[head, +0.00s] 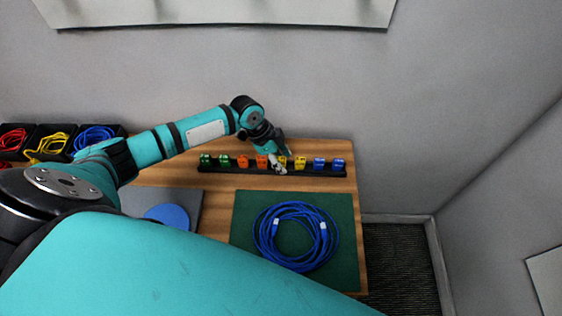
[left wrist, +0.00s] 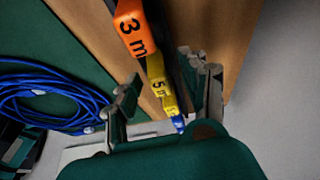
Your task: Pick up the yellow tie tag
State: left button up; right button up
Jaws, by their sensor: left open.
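Two yellow tie tags stand in a black rack (head: 215,168) on the wooden table. One yellow tag (head: 283,160) is right by my left gripper (head: 279,166) and partly hidden by it; the other yellow tag (head: 300,163) is just to its right. In the left wrist view, a yellow tag marked 5 (left wrist: 159,89) shows between the open fingers of my left gripper (left wrist: 160,80), with no clear contact. A second yellow tag (left wrist: 171,110) shows just beyond it. My right gripper is not in view.
Green tags (head: 224,160), orange tags (head: 262,162) and blue tags (head: 319,164) stand close by in the same row. A coiled blue cable (head: 263,236) lies on a green mat (head: 245,205) in front. Black bins (head: 118,131) with cables are at the left.

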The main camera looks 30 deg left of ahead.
pick_arm(q)
jog(key=c, duration=0.8)
